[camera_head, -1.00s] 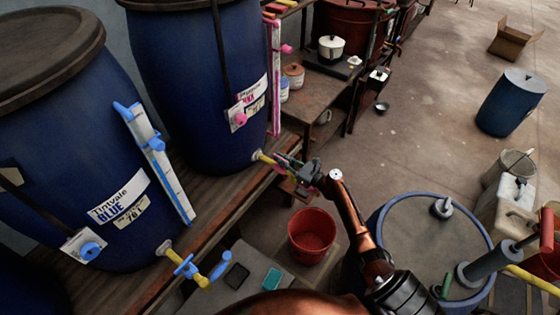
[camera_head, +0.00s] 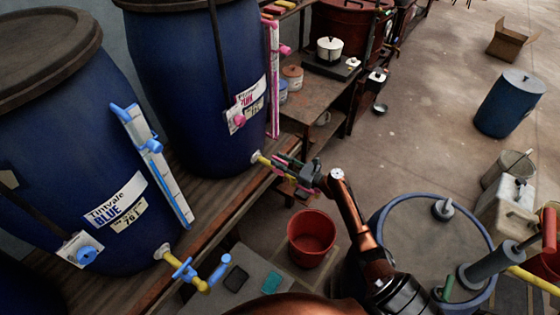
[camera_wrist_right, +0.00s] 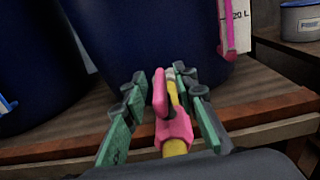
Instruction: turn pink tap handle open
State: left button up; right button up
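The pink tap handle (camera_wrist_right: 160,93) stands up from a yellow tap pipe (camera_wrist_right: 174,147) with a pink collar, in the right wrist view. In the head view the tap (camera_head: 261,158) comes out low on the rear blue vat (camera_head: 195,85), and my gripper hides most of its handle. My right gripper (camera_head: 283,168) is around the tap. In the wrist view its green-padded fingers (camera_wrist_right: 163,112) stand apart on either side of the handle, with visible gaps; the gripper is open. My left gripper is not in view.
A nearer blue vat (camera_head: 70,150) has a blue-handled tap (camera_head: 190,272) at lower left. A red bucket (camera_head: 311,238) stands below the pink tap. A wooden shelf edge (camera_wrist_right: 270,109) runs under the vats. A large lidded drum (camera_head: 425,235) stands at right.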

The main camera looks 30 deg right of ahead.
jog(key=v, duration=1.2)
jog(key=shift+d, duration=0.1)
